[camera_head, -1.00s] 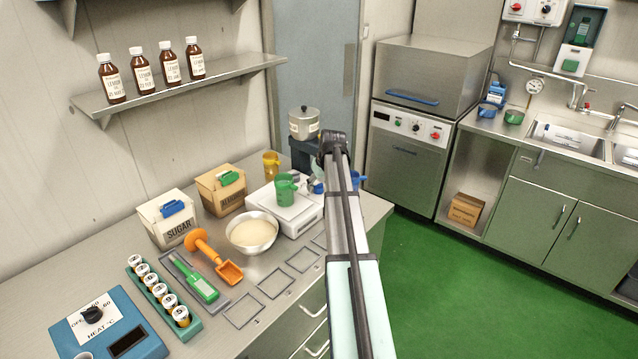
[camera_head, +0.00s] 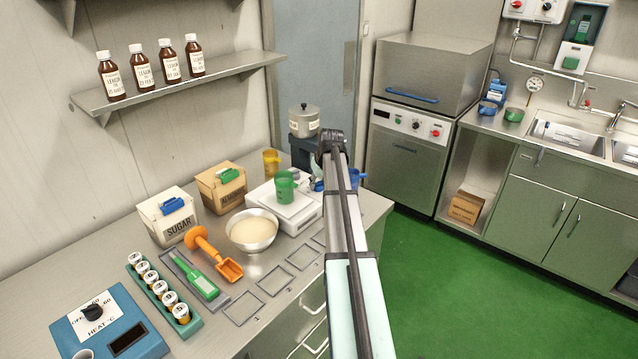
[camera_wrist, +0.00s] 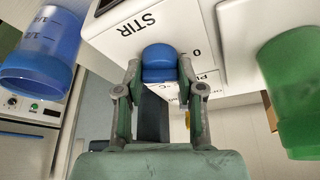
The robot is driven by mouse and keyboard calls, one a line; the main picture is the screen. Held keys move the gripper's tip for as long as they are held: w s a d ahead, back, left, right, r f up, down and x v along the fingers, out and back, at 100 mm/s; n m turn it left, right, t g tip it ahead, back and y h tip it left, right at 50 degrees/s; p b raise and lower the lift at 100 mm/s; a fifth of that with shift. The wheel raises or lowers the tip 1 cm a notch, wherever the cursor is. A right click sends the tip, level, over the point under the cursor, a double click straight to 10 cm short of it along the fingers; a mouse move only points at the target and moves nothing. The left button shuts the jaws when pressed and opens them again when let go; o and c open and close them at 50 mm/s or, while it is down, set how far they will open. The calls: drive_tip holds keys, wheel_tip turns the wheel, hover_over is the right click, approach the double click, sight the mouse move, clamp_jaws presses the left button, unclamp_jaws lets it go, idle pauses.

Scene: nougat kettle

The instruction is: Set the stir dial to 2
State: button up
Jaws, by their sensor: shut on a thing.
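In the wrist view, the blue stir dial (camera_wrist: 158,63) sits on a white panel (camera_wrist: 125,30) marked STIR, with a 0 mark to its right. My gripper (camera_wrist: 158,85) has one finger on each side of the dial and is shut on it. The 2 mark and the dial's pointer cannot be made out.
In the head view, the green cup (camera_head: 285,187) stands on a white scale (camera_head: 295,217) beside a bowl (camera_head: 252,248).

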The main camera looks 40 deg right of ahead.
drive_tip(key=m+h+b, duration=0.1)
drive_tip(key=m, duration=0.3)
drive_tip(key=shift+w+a+g, duration=0.1)
drive_tip(key=shift+g, duration=0.2)
drive_tip(key=shift+m+g+h+b, duration=0.6)
drive_tip(key=shift+m+h+b, duration=0.1)
drive_tip(key=shift+m, duration=1.4)
drive_tip(key=o, duration=1.1)
drive_tip(key=shift+o, duration=0.2)
drive_tip(key=shift+r, duration=0.15)
drive_tip(key=v, duration=1.1)
drive_tip(key=shift+a+r, duration=0.25)
drive_tip(key=shift+r, duration=0.05)
